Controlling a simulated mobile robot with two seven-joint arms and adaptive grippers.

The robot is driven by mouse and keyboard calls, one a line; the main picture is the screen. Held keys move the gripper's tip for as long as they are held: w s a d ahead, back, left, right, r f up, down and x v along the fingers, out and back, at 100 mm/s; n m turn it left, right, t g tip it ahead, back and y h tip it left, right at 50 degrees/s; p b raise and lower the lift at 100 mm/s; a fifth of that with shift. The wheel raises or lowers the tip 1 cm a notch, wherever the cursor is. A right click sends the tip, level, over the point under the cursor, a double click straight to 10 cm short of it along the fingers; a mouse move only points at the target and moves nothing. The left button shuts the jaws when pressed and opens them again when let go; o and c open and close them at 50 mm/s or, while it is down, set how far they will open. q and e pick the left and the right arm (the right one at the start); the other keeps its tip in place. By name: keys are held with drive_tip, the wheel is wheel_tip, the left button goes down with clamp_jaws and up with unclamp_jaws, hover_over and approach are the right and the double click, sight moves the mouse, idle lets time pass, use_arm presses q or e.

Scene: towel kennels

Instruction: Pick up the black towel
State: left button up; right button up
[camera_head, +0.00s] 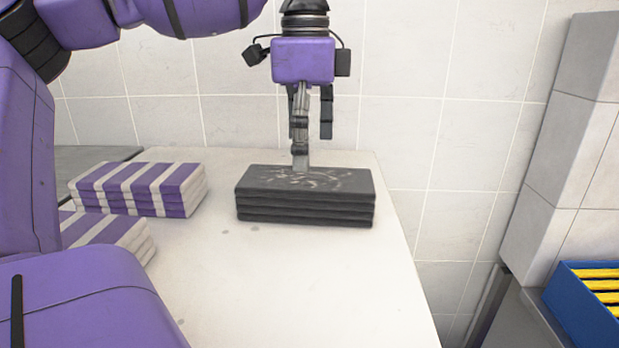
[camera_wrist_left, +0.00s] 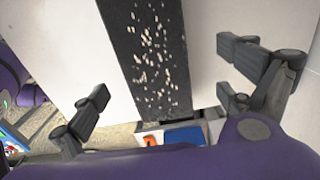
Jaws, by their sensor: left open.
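The black towel (camera_head: 305,207) lies folded in several flat layers on the white table, with pale specks scattered over its top. In the left wrist view the towel (camera_wrist_left: 150,50) is a dark speckled strip running between the fingers. My left gripper (camera_head: 312,150) points straight down over the towel's back part, in front of the tiled wall. It is open, with nothing between its fingers. The nearer fingertip overlaps the towel's top in the picture; I cannot tell whether it touches. In the left wrist view the gripper's fingers (camera_wrist_left: 165,85) stand wide on both sides of the towel. My right gripper is not seen.
Striped purple-and-white towels (camera_head: 137,190) are stacked on the table's left, with another striped stack (camera_head: 110,235) nearer, partly hidden by my arm. The table (camera_head: 290,290) is bare in front of the black towel. A blue crate (camera_head: 578,308) with yellow items stands at right.

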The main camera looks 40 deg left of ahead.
sight(307, 177)
use_arm(q)
drive_tip(key=shift+w+a+r, duration=0.1)
drive_tip(key=shift+s+d+f+p, duration=0.1)
drive_tip(key=shift+f+p, duration=0.05)
drive_tip(key=shift+f, duration=1.1)
drive_tip(key=shift+s+d+f+p, duration=0.15)
drive_tip(key=shift+f, duration=1.1)
drive_tip(key=shift+s+d+f+p, duration=0.1)
drive_tip(key=shift+f+p, duration=0.05)
drive_tip(key=shift+f, duration=1.1)
drive_tip(key=c, duration=1.4)
